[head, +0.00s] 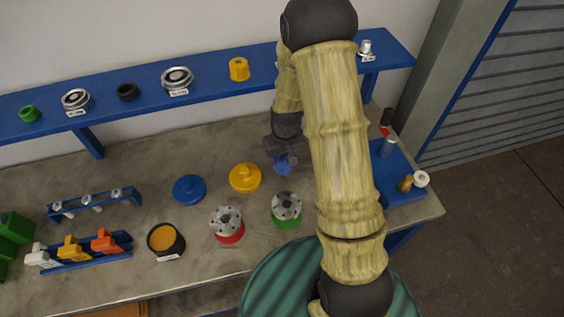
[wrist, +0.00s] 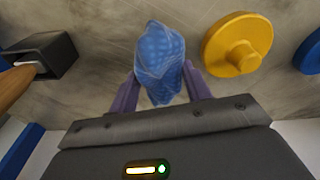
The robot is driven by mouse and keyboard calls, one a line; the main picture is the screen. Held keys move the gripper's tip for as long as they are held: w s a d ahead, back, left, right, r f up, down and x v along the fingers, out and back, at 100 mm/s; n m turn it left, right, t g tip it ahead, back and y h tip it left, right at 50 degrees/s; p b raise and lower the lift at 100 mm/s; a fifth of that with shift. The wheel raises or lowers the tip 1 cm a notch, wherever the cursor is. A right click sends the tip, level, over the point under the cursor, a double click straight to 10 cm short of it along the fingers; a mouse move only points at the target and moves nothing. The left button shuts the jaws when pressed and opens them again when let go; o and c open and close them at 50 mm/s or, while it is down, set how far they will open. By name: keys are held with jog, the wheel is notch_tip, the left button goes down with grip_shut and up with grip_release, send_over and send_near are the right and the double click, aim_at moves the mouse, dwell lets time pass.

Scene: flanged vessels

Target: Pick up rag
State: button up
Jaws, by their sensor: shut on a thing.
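The rag (wrist: 160,62) is a crumpled, light-blue patterned cloth. In the wrist view it sits between the two purple fingers of my gripper (wrist: 160,92), which are shut on it. In the head view a small blue part of the rag (head: 282,168) shows below my gripper (head: 281,155), right of the yellow flanged lid. My arm hides part of the area around it. I cannot tell whether the rag touches the bench or hangs just above it.
A yellow lid (head: 245,177) and a blue lid (head: 190,188) lie left of the rag. Two flanged vessels, red-based (head: 228,226) and green-based (head: 286,208), stand in front. A dark square holder (wrist: 48,52) is near my gripper. A blue shelf (head: 140,92) runs behind.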

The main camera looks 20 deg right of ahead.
aim_at(282, 157)
notch_tip(282, 157, up, 24)
jog(key=b, duration=0.2)
jog(key=shift+f, duration=0.2)
jog(key=shift+o, duration=1.2)
jog(key=shift+c, duration=0.3)
